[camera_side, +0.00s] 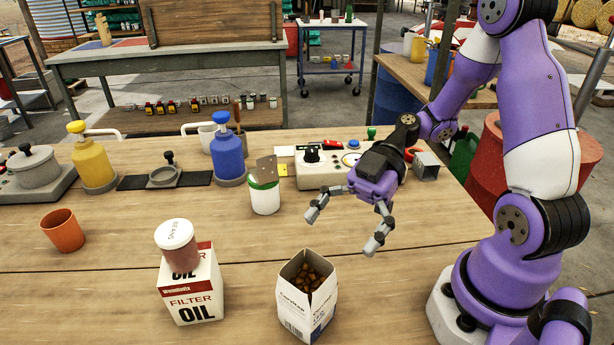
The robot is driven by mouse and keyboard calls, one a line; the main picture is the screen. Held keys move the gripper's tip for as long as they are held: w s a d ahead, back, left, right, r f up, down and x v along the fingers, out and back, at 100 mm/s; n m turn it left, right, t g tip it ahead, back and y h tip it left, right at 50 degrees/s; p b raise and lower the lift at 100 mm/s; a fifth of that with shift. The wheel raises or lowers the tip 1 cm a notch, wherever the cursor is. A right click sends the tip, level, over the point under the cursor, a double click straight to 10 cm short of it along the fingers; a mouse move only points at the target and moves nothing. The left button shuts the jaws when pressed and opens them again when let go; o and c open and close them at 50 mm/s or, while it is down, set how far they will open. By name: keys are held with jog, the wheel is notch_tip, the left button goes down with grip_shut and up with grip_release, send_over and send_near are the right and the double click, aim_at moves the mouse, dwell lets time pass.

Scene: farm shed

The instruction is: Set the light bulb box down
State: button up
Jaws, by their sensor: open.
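My gripper (342,231) is open and empty, its two grey fingers spread apart above the wooden table (400,262), behind the open carton (306,296). I cannot make out any box marked as a light bulb box. The open carton is white with dark print, has its flaps up, and holds small brown pieces.
An orange cup (63,230) stands at the left. Behind are a yellow pump bottle (92,165), a blue pump bottle (228,155), a white and green container (264,192) and a control box (328,168).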

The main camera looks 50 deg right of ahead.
jog(key=d+r+m+t+h, duration=0.5)
jog(key=d+m+h, duration=0.3)
jog(key=m+h, duration=0.5)
jog(key=r+m, duration=0.1)
jog(key=m, duration=0.3)
jog(key=shift+r+m+t, duration=0.3)
jog(key=shift+r+m, duration=0.1)
jog(key=shift+w+d, duration=0.1)
